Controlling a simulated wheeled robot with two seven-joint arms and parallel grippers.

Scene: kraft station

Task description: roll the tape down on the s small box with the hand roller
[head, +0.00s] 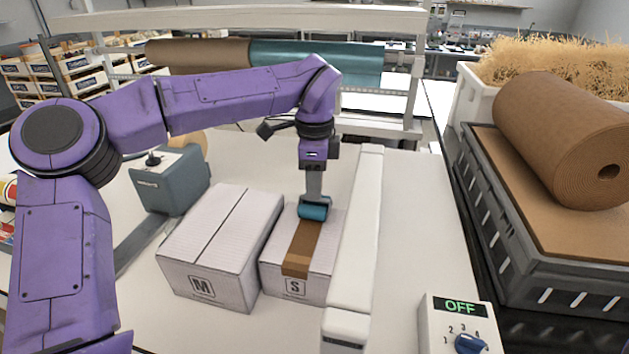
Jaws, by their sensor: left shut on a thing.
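The S small box (272,256) stands on the white table, closed, with an S label on its front. A strip of brown tape (303,243) runs along its top and folds down over the front edge. My left gripper (312,186) points down over the box's far part and is shut on the hand roller. The hand roller (313,212) has a teal cylinder, which appears to rest on the tape's far end. The gripper's fingertips are hard to make out. My right gripper is not in view.
The larger M box (222,240) stands close left of the small box. A long white bar-shaped device (358,235) lies close on the right. A grey tape dispenser (170,180) is back left. A control box reading OFF (457,325) is front right.

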